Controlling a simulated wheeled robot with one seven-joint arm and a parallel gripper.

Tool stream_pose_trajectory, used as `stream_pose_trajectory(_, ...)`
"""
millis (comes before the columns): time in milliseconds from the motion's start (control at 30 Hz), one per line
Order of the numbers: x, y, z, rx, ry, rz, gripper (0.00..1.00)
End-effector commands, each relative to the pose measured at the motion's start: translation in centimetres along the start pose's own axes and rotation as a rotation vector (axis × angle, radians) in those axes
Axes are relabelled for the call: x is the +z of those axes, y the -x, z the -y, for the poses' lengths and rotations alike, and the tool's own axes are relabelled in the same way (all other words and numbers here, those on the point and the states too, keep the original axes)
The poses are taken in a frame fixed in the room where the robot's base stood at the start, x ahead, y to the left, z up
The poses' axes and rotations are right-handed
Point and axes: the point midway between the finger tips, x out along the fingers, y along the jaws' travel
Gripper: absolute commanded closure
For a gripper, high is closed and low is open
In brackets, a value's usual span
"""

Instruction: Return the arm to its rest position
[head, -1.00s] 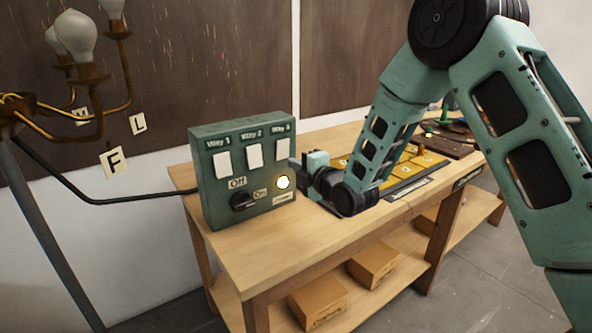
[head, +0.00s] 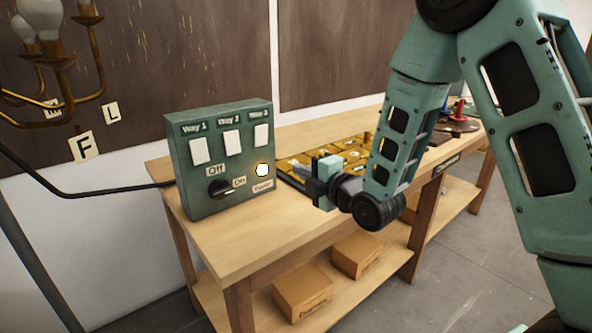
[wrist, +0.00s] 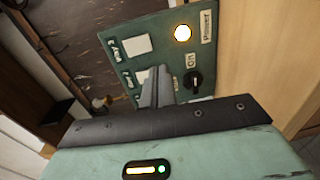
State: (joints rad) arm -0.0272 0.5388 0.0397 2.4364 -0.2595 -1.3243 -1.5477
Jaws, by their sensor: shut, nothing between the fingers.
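My gripper (head: 312,185) is shut and empty, in front of and to the right of the green switch box in the head view. Its shut fingers (wrist: 157,88) show in the wrist view against the box, apart from it as far as the head view shows. The green switch box (head: 205,195) stands on the workbench (head: 240,245). It has several white switches, a black Off/On knob (head: 219,188) and a lit round lamp (head: 262,170) by the word Power. The box also shows tilted in the wrist view (wrist: 130,72).
A yellow parts tray (head: 297,182) lies on the bench behind my gripper. Cardboard boxes (head: 303,290) sit on the lower shelf. The bench front is clear.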

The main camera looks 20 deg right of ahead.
Motion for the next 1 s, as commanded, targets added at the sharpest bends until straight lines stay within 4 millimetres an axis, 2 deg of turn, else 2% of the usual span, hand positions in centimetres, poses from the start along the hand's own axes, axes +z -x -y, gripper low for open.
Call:
stream_pose_trajectory(467,0.0,0.0,0.0,0.000,0.000,0.000,1.00)
stream_pose_trajectory(567,-0.6,0.0,0.0,-0.025,-0.029,-0.007,1.00)
stream_pose_trajectory(667,-2.3,0.2,0.2,-0.106,-0.119,-0.018,1.00)
stream_pose_trajectory(767,-5.0,0.9,0.9,-0.246,-0.266,-0.019,1.00)
stream_pose_trajectory(867,-8.1,2.6,1.7,-0.414,-0.429,0.005,1.00)
stream_pose_trajectory(1000,-12.2,6.5,2.9,-0.651,-0.636,0.087,1.00)
